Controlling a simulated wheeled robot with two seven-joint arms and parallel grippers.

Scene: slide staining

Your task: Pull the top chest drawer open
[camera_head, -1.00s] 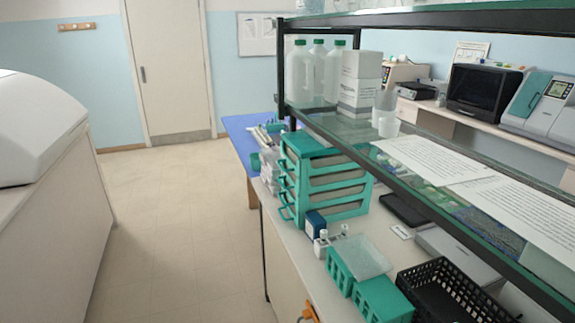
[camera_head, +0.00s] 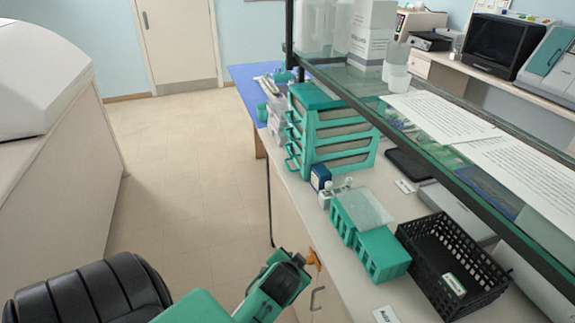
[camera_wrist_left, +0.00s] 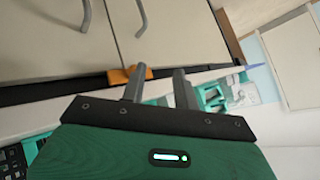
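The drawer chest (camera_head: 325,140) is a teal frame with several stacked grey drawers, standing on the bench in the head view. Its teal handles face left, over the aisle side. The top drawer (camera_head: 335,114), under the teal lid, looks closed. My left gripper (camera_head: 296,262) is low in front of the bench, below and nearer than the chest, and apart from it. In the left wrist view the left gripper (camera_wrist_left: 158,78) has its two fingers apart with nothing clearly between them. Teal parts (camera_wrist_left: 212,96) show beyond the fingers, partly hidden. My right gripper is out of view.
An orange piece (camera_head: 313,259) sits at the bench's front edge, close to my left gripper. A teal rack (camera_head: 382,254), small bottles (camera_head: 325,195) and a black basket (camera_head: 455,265) stand nearer on the bench. A glass shelf (camera_head: 365,85) overhangs the bench. The aisle floor is clear.

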